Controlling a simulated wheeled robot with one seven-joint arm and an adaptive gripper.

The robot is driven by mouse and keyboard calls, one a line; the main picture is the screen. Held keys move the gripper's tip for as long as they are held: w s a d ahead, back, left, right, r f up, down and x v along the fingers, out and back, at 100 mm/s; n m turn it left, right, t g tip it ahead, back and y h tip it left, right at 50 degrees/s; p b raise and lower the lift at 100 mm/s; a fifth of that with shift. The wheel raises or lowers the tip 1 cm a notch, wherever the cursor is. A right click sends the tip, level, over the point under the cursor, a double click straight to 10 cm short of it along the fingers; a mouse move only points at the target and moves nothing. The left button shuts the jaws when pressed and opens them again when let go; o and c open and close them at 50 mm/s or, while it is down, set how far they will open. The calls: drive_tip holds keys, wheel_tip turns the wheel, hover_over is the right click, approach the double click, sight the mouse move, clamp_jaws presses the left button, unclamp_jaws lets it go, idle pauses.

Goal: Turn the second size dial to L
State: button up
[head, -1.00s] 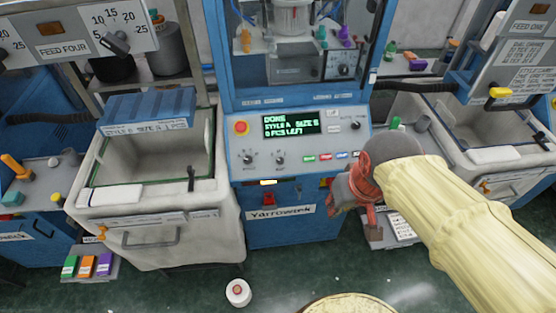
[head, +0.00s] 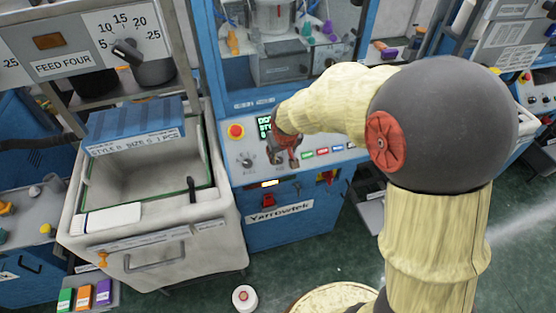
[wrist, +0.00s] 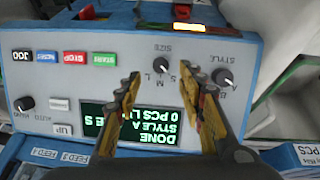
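The size dial (wrist: 161,66) is a small black knob on the blue-and-white control panel, upside down in the wrist view, with S, M and L marks beside it. Its pointer is too small to read. My gripper (wrist: 167,85) is open, with one yellow-and-dark finger to each side of the dial's column in the picture and nothing between them. In the head view my gripper (head: 285,155) is over the panel and hides the size dial. The style dial (wrist: 222,77) is to the right in the wrist view, near the right finger.
The green display (wrist: 128,122) reads DONE, STYLE A, partly covered by my fingers. Coloured buttons (wrist: 75,57) and the auto/hand knob (wrist: 24,103) share the panel. A white bin (head: 150,230) stands left of the machine, and a white spool (head: 244,297) lies on the floor.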

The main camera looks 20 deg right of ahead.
sight(280, 161)
drive_tip(key=b+x, duration=0.1)
drive_tip(key=x, duration=0.5)
drive_tip(key=shift+a+f, duration=0.1)
drive_tip(key=shift+f, duration=0.1)
drive_tip(key=shift+c, duration=0.9)
drive_tip(key=c, duration=0.8)
clamp_jaws()
